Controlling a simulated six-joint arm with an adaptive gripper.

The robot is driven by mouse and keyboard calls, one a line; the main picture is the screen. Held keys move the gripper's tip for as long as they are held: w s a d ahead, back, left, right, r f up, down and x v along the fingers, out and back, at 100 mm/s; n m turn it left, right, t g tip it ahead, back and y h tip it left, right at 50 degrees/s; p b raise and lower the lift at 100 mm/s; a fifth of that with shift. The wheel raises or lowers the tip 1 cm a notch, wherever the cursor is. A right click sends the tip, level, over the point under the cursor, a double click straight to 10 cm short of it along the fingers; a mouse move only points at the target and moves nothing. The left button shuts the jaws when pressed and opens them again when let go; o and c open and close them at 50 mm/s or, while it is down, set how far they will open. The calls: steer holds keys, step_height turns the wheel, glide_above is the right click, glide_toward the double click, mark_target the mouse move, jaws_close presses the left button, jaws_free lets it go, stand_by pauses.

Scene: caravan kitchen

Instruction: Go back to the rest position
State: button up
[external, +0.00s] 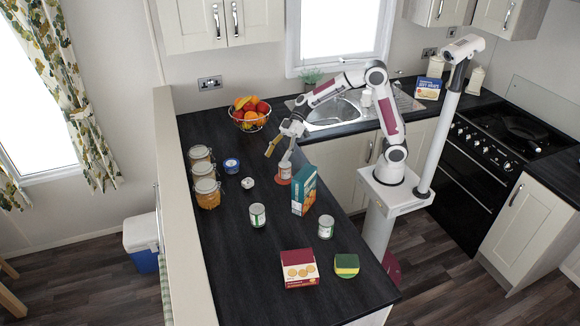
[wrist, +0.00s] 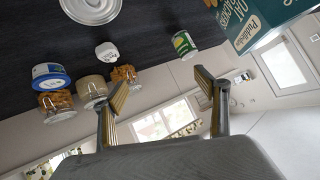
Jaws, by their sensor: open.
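My gripper (external: 280,153) is over the black counter, its two yellow-padded fingers apart with nothing between them. In the wrist view my open fingers (wrist: 160,90) show against the window and wall. A can (external: 285,170) with a reddish base stands on the counter just below and beside my gripper, partly covered by it in the external view. A large round metal lid (wrist: 92,8) shows at the top of the wrist view, apart from the fingers. My arm reaches left from its white stand.
A teal box (external: 305,192) stands right of the can. Several jars (external: 207,193), a blue tin (external: 231,165) and a fruit bowl (external: 249,124) are left and behind.

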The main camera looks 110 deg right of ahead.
steer(key=s+a+r+g+h, duration=0.1)
steer(key=s+a+r+g, duration=0.1)
steer(key=s+a, duration=0.5)
steer(key=s+a+r+g, duration=0.1)
steer(key=s+a+g, duration=0.1)
steer(key=s+a, duration=0.5)
steer(key=s+d+f+m+h, duration=0.1)
steer(key=s+d+h, duration=0.1)
steer(key=s, duration=0.8)
steer(key=s+d+m+h, duration=0.2)
steer(key=s+h, duration=0.1)
steer(key=s, duration=0.7)
steer(key=shift+f, duration=0.35)
steer(key=shift+d, duration=0.1)
